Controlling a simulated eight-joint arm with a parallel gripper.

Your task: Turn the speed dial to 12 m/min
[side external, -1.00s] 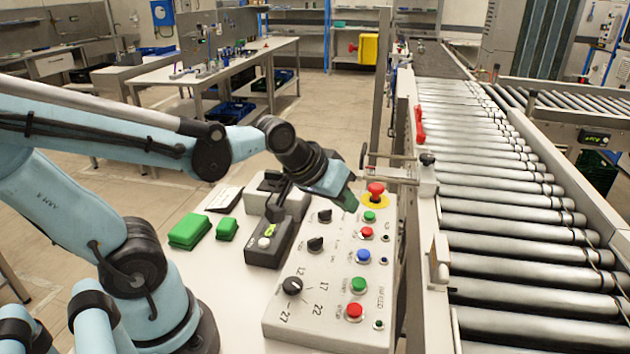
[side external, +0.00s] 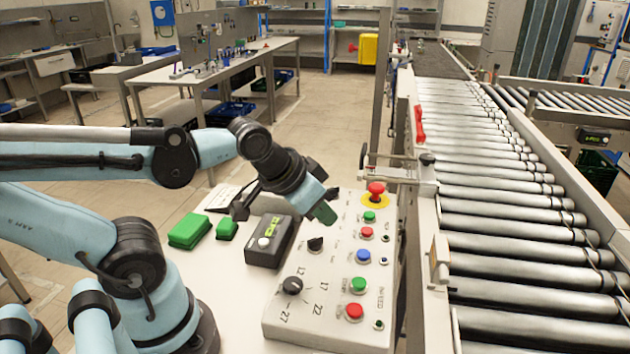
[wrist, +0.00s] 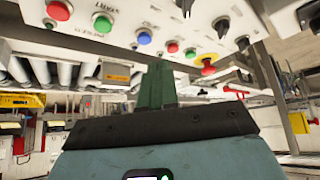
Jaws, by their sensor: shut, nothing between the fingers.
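The speed dial (side external: 292,286) is a black knob at the near left of the sloped grey control panel (side external: 330,318). The numbers 12, 17, 22 and 27 are printed around it. Its pointer direction is too small to read surely. My gripper (side external: 327,216) is above the upper part of the panel, apart from the speed dial, with its green fingers together and empty. The fingers (wrist: 157,86) also show in the wrist view, closed. The panel shows upside down at the top of the wrist view; I cannot make out the speed dial there.
Two other black knobs, one the middle knob (side external: 315,244), share the panel with green, red and blue buttons and a red emergency stop (side external: 376,190). A small display box (side external: 269,242) and green blocks (side external: 188,231) lie left. The roller conveyor (side external: 510,240) runs along the right.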

